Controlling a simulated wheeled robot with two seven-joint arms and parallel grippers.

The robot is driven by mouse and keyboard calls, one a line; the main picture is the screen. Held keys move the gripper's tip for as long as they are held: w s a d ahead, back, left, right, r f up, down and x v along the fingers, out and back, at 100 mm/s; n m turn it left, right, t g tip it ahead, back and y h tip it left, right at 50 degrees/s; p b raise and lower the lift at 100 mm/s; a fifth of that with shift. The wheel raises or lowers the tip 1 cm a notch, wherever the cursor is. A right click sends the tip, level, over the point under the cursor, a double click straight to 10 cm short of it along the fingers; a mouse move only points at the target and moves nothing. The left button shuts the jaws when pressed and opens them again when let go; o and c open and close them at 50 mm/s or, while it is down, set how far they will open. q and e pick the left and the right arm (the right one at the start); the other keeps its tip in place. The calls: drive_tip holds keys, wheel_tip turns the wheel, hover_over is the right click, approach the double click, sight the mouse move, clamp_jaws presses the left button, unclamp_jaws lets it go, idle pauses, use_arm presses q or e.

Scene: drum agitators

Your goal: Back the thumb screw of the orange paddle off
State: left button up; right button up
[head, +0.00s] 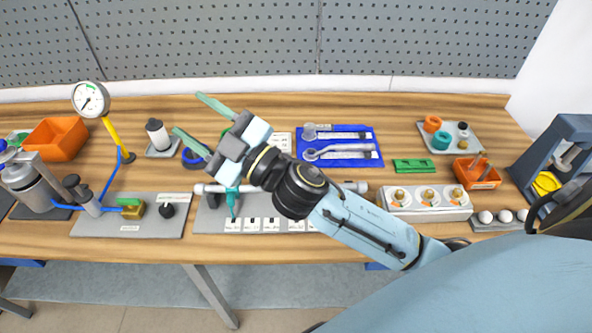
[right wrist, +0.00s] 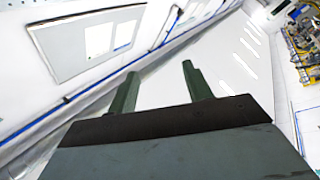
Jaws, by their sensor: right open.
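My right gripper (head: 187,113) is open and empty, held above the bench with its fingers toward the upper left. Its two green fingers also show apart in the right wrist view (right wrist: 160,70), with nothing between them. A pale horizontal shaft (head: 353,187) runs along a grey base plate, its middle covered by my right arm. A teal paddle (head: 233,203) hangs on the shaft's left part, just below my gripper's body. I cannot make out the orange paddle or its thumb screw; my arm may hide them. My left gripper is not in view.
A blue tray (head: 367,133) with tools lies behind my arm. A grey tray (head: 452,147) with orange, teal and black rings stands further right. A pressure gauge (head: 90,98) on a yellow stem and an orange bin (head: 56,138) stand left. A grey press stands far right.

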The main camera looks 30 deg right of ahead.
drive_tip(key=s+a+r+n+g+y, duration=0.1)
drive_tip(key=s+a+n+g+y, duration=0.1)
drive_tip(key=a+n+g+y, duration=0.6)
wheel_tip(320, 180, down, 7)
drive_tip(key=s+d+n+g+h, duration=0.1)
drive_tip(key=n+g+h, duration=0.3)
drive_tip(key=n+g, duration=0.65)
drive_tip(key=w+d+f+m+h, duration=0.1)
drive_tip(key=w+d+f+h, duration=0.1)
drive_tip(key=d+h, duration=0.5)
drive_tip(key=w+d+f+m+h, duration=0.1)
drive_tip(key=d+f+h, duration=0.15)
drive_tip(key=d, duration=0.75)
drive_tip(key=w+d+f+m+h, duration=0.1)
drive_tip(key=w+d+h, duration=0.1)
drive_tip(key=d+h, duration=0.5)
drive_tip(key=shift+n+g+y, duration=0.25)
drive_tip(key=shift+g+y, duration=0.2)
drive_tip(key=shift+y, duration=0.4)
drive_tip(key=f, duration=0.4)
drive_tip(key=d+f+p, duration=0.1)
drive_tip(key=f, duration=0.3)
drive_tip(key=f+p, duration=0.1)
drive_tip(key=f, duration=0.4)
drive_tip(key=shift+s+d, duration=0.25)
drive_tip(key=shift+d, duration=0.15)
